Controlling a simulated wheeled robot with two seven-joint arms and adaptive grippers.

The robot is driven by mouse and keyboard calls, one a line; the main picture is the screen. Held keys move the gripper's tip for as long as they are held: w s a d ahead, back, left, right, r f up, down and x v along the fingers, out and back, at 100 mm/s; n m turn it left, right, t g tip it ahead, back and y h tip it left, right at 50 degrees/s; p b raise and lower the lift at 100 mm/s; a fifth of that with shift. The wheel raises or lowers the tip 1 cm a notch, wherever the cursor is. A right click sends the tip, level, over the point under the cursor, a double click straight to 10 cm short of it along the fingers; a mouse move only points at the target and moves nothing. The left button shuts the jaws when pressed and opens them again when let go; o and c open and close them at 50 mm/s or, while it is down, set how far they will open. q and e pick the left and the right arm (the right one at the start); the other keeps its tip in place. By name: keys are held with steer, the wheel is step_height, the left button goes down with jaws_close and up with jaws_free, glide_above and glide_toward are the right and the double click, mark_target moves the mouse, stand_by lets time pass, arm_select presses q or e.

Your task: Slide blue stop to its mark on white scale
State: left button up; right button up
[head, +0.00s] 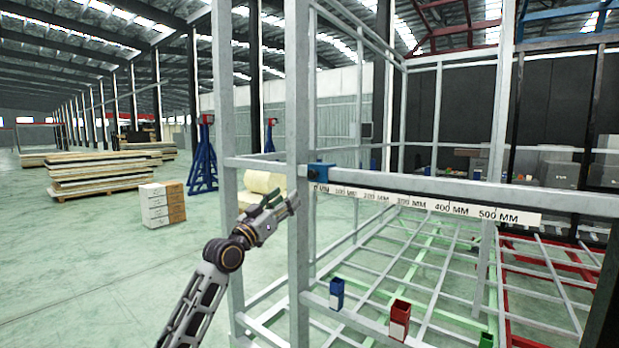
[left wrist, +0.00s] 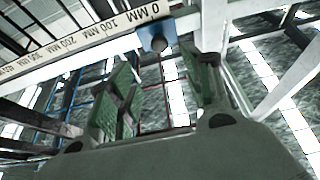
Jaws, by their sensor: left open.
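The blue stop (head: 321,171) sits on the grey horizontal rail (head: 450,188), close to the left post, at the 0 MM end of the white scale (head: 525,217). The scale hangs along the rail's lower edge and reads up to 500 MM rightward. My left gripper (head: 284,201) is open and empty, left of the stop and a little lower, apart from it. In the left wrist view the stop (left wrist: 154,38) shows a dark round knob, beyond the green-padded fingers (left wrist: 165,92). No separate target mark is discernible on the scale. My right gripper is out of view.
Grey upright posts (head: 298,120) stand beside the left gripper and stop. Below, a lower rail carries a blue bracket (head: 337,294), a red one (head: 400,318) and a green one (head: 487,340). Open floor (head: 120,270) lies left.

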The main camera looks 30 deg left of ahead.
arm_select(q)
steer(key=p, duration=0.3)
glide_toward(311, 175)
steer(key=shift+x, duration=2)
steer(key=shift+p+x, duration=0.65)
steer(key=shift+x, duration=2)
steer(key=shift+a, duration=0.1)
jaws_close()
